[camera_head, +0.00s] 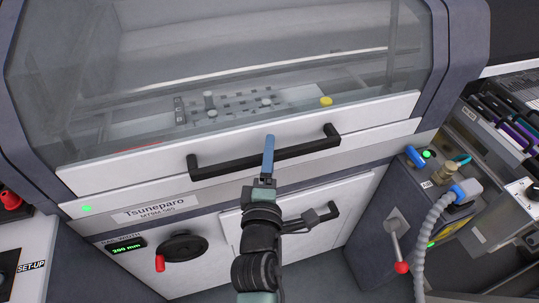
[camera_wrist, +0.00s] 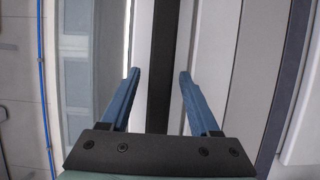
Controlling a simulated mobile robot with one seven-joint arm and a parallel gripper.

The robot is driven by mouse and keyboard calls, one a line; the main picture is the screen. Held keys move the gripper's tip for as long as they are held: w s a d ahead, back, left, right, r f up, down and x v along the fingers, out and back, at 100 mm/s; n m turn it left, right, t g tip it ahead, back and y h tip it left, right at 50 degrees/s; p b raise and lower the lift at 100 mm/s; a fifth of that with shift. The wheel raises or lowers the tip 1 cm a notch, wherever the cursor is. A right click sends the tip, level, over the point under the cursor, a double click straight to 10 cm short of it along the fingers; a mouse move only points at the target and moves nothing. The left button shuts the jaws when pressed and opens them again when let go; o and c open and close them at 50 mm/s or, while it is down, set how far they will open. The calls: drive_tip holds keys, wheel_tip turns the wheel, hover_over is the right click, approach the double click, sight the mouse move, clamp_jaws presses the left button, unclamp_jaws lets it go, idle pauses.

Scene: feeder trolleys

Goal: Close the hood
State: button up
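The hood (camera_head: 345,110) is a clear window with a white lower frame on the front of a grey machine. It looks lowered, its frame close above the white front panel; I cannot tell if it is fully seated. A long black handle (camera_head: 305,148) runs across its front. My gripper (camera_head: 269,140) is at the middle of this handle, with a blue finger crossing it. In the wrist view, my gripper (camera_wrist: 160,74) is open, its blue fingers apart on either side of the dark handle (camera_wrist: 163,45). Neither finger visibly presses on it.
Below are a lower door with a black handle (camera_head: 322,217) and a black hand wheel (camera_head: 183,247) with a red knob. At right stands a grey unit with a red-tipped lever (camera_head: 400,250) and a corrugated hose (camera_head: 425,235). Feeder slots (camera_head: 505,125) lie further right.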

drive_tip(key=shift+c, duration=0.3)
clamp_jaws()
idle(1.1)
